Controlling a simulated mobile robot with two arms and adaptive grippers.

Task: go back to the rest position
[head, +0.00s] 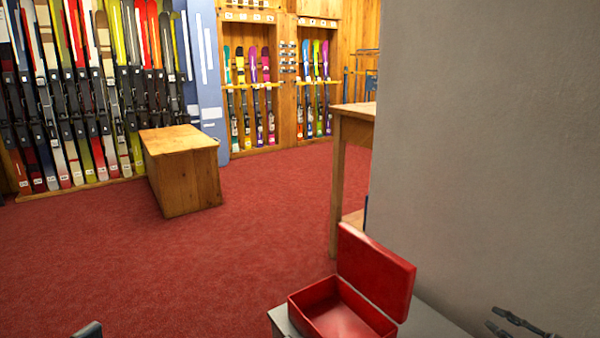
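My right gripper (492,317) is at the bottom right corner of the head view, in front of the grey wall. Its two dark fingers are apart with nothing between them. It is to the right of the open red box and apart from it. Only a small dark grey piece of my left gripper (87,330) shows at the bottom left edge, over the red carpet. Its fingers are cut off by the frame, so its opening is hidden.
A red box (312,299) with its lid up stands on a grey surface (281,322). A wooden table (338,180) stands behind it, beside a grey wall (480,150). A wooden bench (182,170) and ski racks are farther back. Red carpet (200,262) lies open at left.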

